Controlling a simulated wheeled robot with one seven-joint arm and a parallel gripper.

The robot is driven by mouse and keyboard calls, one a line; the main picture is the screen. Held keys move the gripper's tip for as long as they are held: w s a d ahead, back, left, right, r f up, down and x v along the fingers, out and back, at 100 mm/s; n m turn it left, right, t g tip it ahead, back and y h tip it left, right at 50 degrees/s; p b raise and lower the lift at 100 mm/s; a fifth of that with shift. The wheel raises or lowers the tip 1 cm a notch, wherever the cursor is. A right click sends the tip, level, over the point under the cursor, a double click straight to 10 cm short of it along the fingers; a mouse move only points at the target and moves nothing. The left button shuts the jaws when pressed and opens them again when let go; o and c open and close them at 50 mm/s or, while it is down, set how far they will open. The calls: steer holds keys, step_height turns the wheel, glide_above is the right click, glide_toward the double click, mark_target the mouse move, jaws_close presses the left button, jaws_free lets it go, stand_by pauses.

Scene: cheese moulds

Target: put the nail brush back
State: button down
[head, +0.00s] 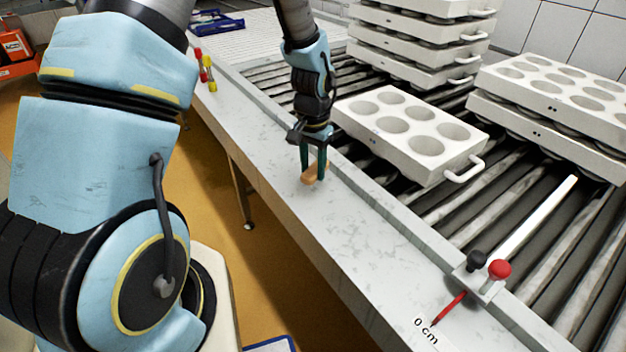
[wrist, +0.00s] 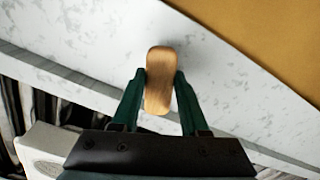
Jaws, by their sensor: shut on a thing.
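The nail brush (head: 312,175) is a small wooden block with rounded ends. My gripper (head: 314,176) points down over the pale marbled ledge and is shut on the brush. In the wrist view the brush (wrist: 160,80) sits between the two green fingers (wrist: 158,92), its long side running along them. Its bristles are not visible. I cannot tell whether the brush touches the ledge or is held just above it.
The ledge (head: 375,240) runs beside a roller conveyor (head: 440,205). A white mould block (head: 410,135) lies close right of my gripper, with stacked moulds (head: 420,45) behind. A red-knobbed gauge (head: 497,270) stands at the near end. Red and yellow items (head: 208,75) stand farther back.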

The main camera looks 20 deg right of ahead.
steer(key=shift+f+p, duration=0.4)
steer(key=shift+f, duration=1.75)
steer(key=shift+f, duration=0.2)
steer(key=shift+c, duration=2.1)
jaws_free()
